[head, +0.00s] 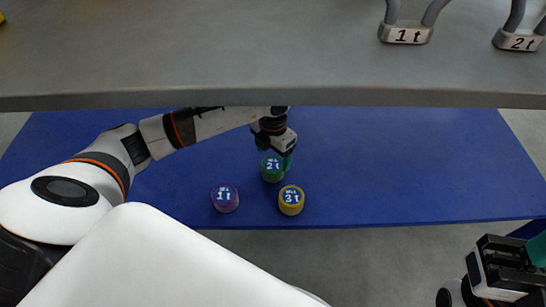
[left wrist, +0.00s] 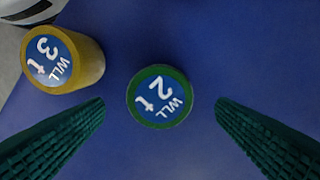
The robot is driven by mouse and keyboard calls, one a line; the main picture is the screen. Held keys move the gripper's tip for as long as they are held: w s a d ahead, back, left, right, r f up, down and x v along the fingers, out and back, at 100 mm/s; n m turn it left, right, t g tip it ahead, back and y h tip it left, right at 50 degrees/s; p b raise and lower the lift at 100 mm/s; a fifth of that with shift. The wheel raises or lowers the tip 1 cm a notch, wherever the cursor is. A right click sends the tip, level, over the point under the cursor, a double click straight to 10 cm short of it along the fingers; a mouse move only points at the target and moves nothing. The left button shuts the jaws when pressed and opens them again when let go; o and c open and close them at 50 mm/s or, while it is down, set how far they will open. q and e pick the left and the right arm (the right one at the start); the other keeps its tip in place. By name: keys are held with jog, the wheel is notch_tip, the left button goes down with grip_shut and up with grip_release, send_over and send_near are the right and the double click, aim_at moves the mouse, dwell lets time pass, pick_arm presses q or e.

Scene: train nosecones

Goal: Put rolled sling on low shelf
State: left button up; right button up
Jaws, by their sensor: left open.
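Three rolled slings stand upright on the low blue shelf (head: 420,170). The purple one marked 1 t (head: 225,198) is at the left, the green one marked 2 t (head: 272,168) is behind, and the yellow one marked 3 t (head: 291,200) is at the right. My left gripper (head: 285,158) is at the green sling. In the left wrist view the green sling (left wrist: 160,97) lies between the two open, apart fingers, and the yellow sling (left wrist: 62,58) stands beside one finger. My right gripper (head: 520,265) is at the lower right, its fingers partly cut off by the frame edge.
A grey upper shelf (head: 250,60) spans above the blue one and carries shackles marked 1 t (head: 405,34) and 2 t (head: 518,41). My left arm reaches in beneath its front edge. The right part of the blue shelf is clear.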

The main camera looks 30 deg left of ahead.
aim_at(273, 164)
pick_arm(q)
notch_tip(273, 164, up, 7)
jog(key=p, duration=0.2)
jog(key=shift+r, duration=0.15)
dwell(0.4)
